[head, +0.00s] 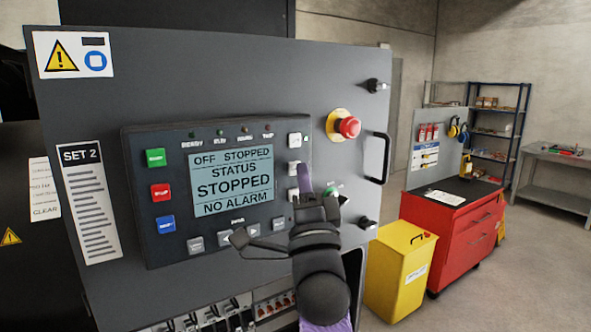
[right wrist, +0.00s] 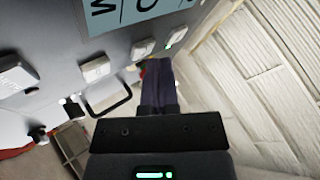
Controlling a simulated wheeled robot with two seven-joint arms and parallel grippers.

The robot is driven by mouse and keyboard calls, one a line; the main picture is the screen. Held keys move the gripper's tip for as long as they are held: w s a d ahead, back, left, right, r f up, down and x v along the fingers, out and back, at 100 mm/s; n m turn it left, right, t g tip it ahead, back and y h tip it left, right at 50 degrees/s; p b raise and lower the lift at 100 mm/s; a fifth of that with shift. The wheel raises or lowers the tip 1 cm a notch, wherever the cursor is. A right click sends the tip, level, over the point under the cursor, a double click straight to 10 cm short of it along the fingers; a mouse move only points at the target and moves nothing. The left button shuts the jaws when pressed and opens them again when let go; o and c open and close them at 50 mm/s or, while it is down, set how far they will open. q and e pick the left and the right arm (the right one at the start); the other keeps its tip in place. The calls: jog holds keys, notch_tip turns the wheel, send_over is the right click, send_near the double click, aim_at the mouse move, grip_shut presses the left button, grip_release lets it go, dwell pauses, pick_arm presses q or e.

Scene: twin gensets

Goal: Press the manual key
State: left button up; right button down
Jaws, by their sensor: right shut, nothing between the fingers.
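The control panel (head: 160,250) is on the dark door, with its screen (head: 233,180) reading OFF STOPPED, STATUS STOPPED, NO ALARM. Light keys run down the right of the screen: a top key (head: 294,139), one below it (head: 294,168), and lower ones partly behind my gripper. Their labels are too small to read, so I cannot tell which is the manual key. My right gripper (head: 305,180) is shut and empty in front of this column. In the right wrist view its fingers (right wrist: 157,85) are near several keys (right wrist: 95,68); contact is unclear. My left gripper is out of view.
A red emergency stop (head: 349,127) and a black door handle (head: 378,158) stick out right of the panel. Green, red and blue (head: 165,224) buttons are on the panel's left. A yellow bin (head: 395,270) and red cabinet (head: 455,240) stand farther right, with open floor beyond.

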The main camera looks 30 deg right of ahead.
jog(key=shift+w, duration=0.45)
dwell(0.6)
jog(key=shift+s, duration=0.9)
jog(key=shift+s+y+p, duration=0.15)
jog(key=shift+y+p, duration=0.15)
jog(key=shift+p, duration=0.05)
jog(key=s, duration=0.2)
jog(key=s+p, duration=0.1)
jog(key=s, duration=0.2)
jog(key=shift+s+d, duration=0.25)
jog(key=shift+s, duration=0.1)
